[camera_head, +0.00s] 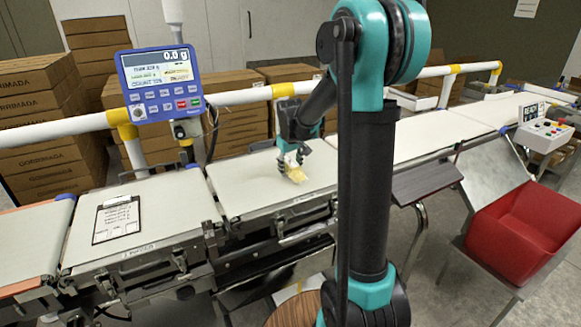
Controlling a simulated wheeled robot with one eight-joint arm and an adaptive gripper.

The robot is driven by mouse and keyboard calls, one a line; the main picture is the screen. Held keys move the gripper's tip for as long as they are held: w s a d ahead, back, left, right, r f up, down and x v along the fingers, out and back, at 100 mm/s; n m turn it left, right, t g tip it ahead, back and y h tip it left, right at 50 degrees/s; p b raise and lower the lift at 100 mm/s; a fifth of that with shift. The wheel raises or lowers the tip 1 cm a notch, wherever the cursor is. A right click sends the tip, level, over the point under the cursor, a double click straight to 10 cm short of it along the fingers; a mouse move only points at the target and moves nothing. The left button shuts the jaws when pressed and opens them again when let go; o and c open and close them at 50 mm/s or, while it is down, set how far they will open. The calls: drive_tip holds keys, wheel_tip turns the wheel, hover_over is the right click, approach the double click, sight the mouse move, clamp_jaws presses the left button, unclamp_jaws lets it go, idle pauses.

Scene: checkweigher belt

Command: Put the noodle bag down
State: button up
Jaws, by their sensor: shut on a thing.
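The noodle bag (295,174) is a small pale-yellow and white packet. It is between the fingers of my gripper (293,161), which is shut on it. The bag is low over the middle belt section (248,184), near its right part. I cannot tell whether its lower end touches the belt. The gripper fingers hide part of the bag, and my teal and black arm stands in front of the belt to the right.
A blue scale display (160,84) reading 0.0 g stands behind the belt. A clipboard (117,220) lies on the left belt section. A red bin (522,232) stands at the right. Cardboard boxes (42,115) and a white-yellow rail (236,97) are behind. The belt left of the bag is clear.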

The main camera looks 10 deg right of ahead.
drive_tip(key=o, duration=1.4)
drive_tip(key=shift+f, duration=0.1)
drive_tip(key=v, duration=1.1)
drive_tip(key=shift+s+r, duration=0.1)
drive_tip(key=shift+r, duration=0.25)
drive_tip(key=shift+s+r, duration=0.1)
drive_tip(key=shift+s, duration=0.1)
drive_tip(key=s+d+f+m, duration=0.1)
drive_tip(key=s+f, duration=0.5)
drive_tip(key=s, duration=0.3)
drive_tip(key=s+d+f+m, duration=0.1)
drive_tip(key=s+d+f, duration=0.1)
drive_tip(key=s+f, duration=0.4)
drive_tip(key=s+d+f+m+t, duration=0.1)
drive_tip(key=s+f+m, duration=0.1)
drive_tip(key=s+f, duration=0.4)
drive_tip(key=shift+s+d+f+y, duration=0.1)
drive_tip(key=shift+s+d+y, duration=0.05)
drive_tip(key=shift+s, duration=1.25)
drive_tip(key=shift+s+d+y, duration=0.15)
drive_tip(key=shift+s, duration=1.25)
